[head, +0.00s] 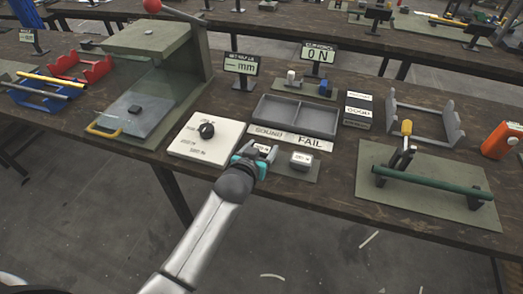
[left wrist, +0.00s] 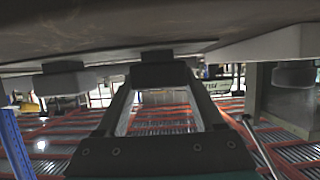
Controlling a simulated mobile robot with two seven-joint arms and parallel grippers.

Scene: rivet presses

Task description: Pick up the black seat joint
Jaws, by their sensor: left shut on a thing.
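In the left wrist view a dark block (left wrist: 158,73) sits between the fingertips, close to the brown surface. A small black part (head: 136,109) lies on the plate of the press at the left, well away from this gripper. I cannot tell from the frames which of these is the black seat joint. My right gripper is not in view.
A green mat with a green bar (head: 430,181) is at the right. The press frame (head: 150,45) stands at the left.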

